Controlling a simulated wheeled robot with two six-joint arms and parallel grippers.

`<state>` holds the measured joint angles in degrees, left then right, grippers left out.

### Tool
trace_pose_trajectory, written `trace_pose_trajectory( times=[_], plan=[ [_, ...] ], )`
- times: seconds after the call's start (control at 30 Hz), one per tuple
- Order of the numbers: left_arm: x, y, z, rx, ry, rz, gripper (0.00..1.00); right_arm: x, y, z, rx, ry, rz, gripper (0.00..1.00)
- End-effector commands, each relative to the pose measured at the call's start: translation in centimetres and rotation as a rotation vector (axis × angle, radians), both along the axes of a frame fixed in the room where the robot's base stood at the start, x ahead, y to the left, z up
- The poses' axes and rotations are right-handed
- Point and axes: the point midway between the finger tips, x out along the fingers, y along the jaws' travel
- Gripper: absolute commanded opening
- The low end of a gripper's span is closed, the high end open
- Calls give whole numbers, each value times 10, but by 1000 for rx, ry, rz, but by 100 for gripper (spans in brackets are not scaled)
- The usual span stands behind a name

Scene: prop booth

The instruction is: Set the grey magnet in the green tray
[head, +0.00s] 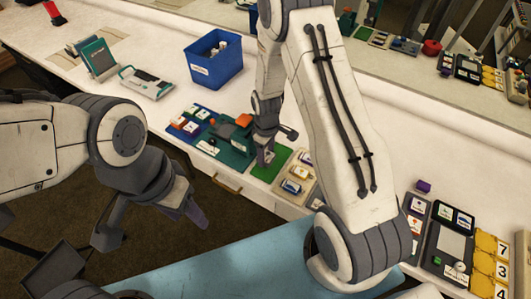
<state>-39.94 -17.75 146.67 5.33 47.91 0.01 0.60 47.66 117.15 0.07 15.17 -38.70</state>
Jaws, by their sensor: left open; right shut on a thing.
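The green tray (272,173) lies on the white counter at the centre of the head view, between a dark green set and a beige tray. My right gripper (265,156) points down over the green tray. It is shut on a small grey thing, which looks like the grey magnet; the fingers hide most of it. I cannot tell whether the magnet touches the tray. My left gripper (150,222) is open and empty, off the counter's front edge at the left.
A blue bin (214,67) stands behind the trays. A blue tray (187,128) and the dark green set (231,145) with an orange block are left of the green tray; a beige tray (294,186) is right.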

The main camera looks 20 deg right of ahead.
Motion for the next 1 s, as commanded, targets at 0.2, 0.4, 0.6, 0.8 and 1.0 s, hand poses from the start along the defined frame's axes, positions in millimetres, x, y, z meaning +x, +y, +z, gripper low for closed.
trace_pose_trajectory(
  times=[0.2, 0.4, 0.6, 0.8, 1.0],
  plan=[
    [0, 0, -17, 0, 0, 0, 55, 0, 1, -20, 0, 1, -1, 6],
    [0, 0, -33, 0, 0, -1, 55, 0, 1, -40, 0, 0, -1, 6],
    [0, 0, -42, 0, 0, -1, 55, 0, 1, -52, 0, 0, -1, 6],
    [0, 0, -42, 0, 0, -1, 55, 0, 2, -54, 0, 0, -1, 6],
    [0, 0, -42, 0, 0, 0, 55, 0, 2, -54, 0, 0, -1, 6]
  ],
)
